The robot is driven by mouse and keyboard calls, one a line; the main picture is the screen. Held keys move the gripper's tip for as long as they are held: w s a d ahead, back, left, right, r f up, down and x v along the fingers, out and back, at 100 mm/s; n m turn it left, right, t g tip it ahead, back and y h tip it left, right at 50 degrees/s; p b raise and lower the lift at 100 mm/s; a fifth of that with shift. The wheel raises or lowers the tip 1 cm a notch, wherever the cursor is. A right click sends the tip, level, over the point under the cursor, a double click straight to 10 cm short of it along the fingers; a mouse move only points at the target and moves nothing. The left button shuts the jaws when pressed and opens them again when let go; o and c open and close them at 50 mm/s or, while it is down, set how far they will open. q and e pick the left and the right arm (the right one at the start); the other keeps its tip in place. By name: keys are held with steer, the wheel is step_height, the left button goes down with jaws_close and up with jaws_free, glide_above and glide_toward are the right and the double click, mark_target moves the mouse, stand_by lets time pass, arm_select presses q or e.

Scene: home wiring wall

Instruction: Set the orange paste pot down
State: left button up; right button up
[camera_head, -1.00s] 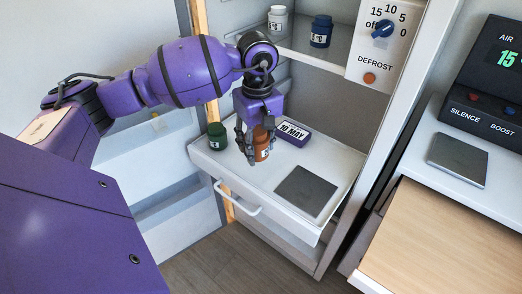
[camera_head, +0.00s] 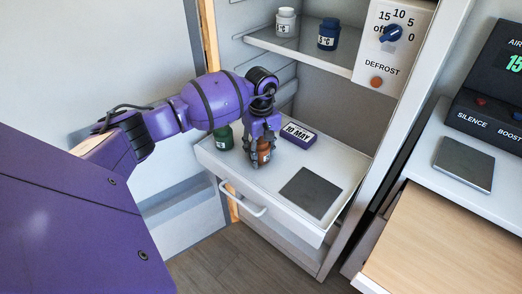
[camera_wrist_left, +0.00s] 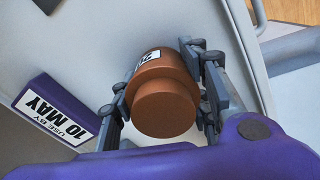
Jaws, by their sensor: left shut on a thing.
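The orange paste pot (camera_head: 264,151) is between the fingers of my left gripper (camera_head: 259,158), over the left part of the pulled-out white drawer (camera_head: 252,182). In the left wrist view the pot (camera_wrist_left: 165,92) shows its lid end and part of a white label, with the fingers (camera_wrist_left: 165,95) closed on both its sides. I cannot tell whether the pot's base touches the drawer surface. A dark grey square pad (camera_head: 310,192) lies flat and empty in the drawer, to the right of the pot. My right gripper is not in view.
A green pot (camera_head: 224,137) stands left of my gripper. A purple date block (camera_head: 298,134) reading 10 MAY lies behind the pot. White (camera_head: 286,21) and blue (camera_head: 328,34) pots stand on the shelf above. The drawer handle (camera_head: 243,200) sticks out in front.

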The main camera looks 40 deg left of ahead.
arm_select(q)
steer(key=shift+f, duration=0.15)
steer(key=o, duration=1.6)
steer(key=shift+c, duration=0.2)
steer(key=shift+r, duration=0.6)
step_height(320, 180, up, 11)
steer(key=shift+r, duration=0.15)
